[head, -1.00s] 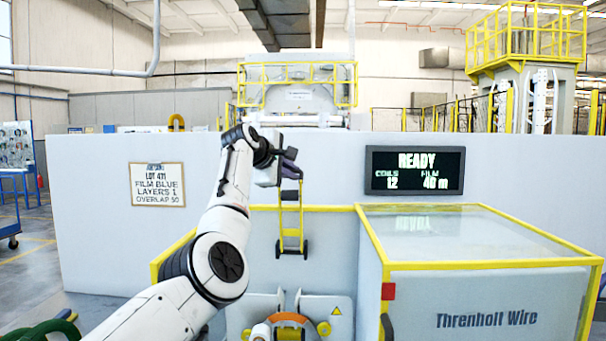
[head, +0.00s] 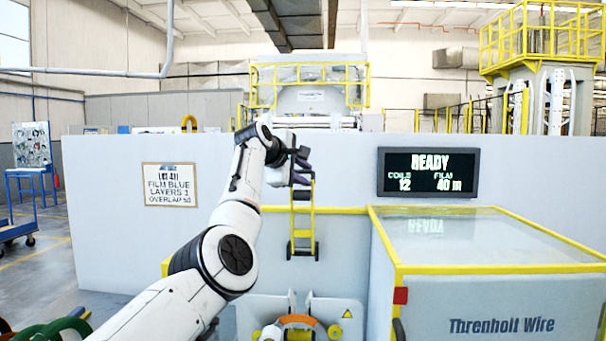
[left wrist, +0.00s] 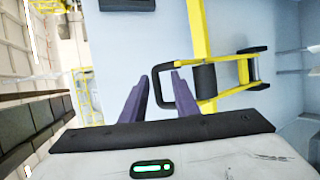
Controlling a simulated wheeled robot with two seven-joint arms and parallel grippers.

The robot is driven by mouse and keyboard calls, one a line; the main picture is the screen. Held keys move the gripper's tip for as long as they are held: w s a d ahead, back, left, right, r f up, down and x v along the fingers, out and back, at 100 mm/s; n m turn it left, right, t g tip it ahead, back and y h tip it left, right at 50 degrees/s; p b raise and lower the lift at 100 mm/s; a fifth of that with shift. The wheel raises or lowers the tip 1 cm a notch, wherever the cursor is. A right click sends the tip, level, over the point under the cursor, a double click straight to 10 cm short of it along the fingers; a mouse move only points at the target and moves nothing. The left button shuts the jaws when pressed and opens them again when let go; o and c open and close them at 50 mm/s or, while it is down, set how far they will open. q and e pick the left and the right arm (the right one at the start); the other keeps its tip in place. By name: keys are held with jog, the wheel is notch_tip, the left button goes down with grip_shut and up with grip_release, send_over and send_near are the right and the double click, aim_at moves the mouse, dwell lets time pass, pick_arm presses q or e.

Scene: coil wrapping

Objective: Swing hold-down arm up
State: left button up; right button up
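The hold-down arm (head: 302,228) is a narrow yellow frame with black rollers at its lower end, in front of the pale wall in the head view. My left gripper (head: 300,172) is at the frame's upper end. Its purple fingers (left wrist: 160,85) are spread apart in the left wrist view, with the handle's near bar showing between them. I cannot tell whether the fingers touch it. My right gripper is not in view.
Below stands a machine with an orange coil (head: 297,321) between pale plates. A yellow-edged cabinet (head: 485,268) stands at the right. A display (head: 427,172) reading READY and a lot sign (head: 170,184) are on the wall.

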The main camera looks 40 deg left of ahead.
pick_arm(q)
jog(key=shift+s+b, duration=0.25)
jog(key=shift+b, duration=0.1)
jog(key=b+v, duration=0.4)
jog(key=v, duration=0.5)
jog(key=shift+s+r, duration=0.25)
jog(key=shift+s, duration=0.1)
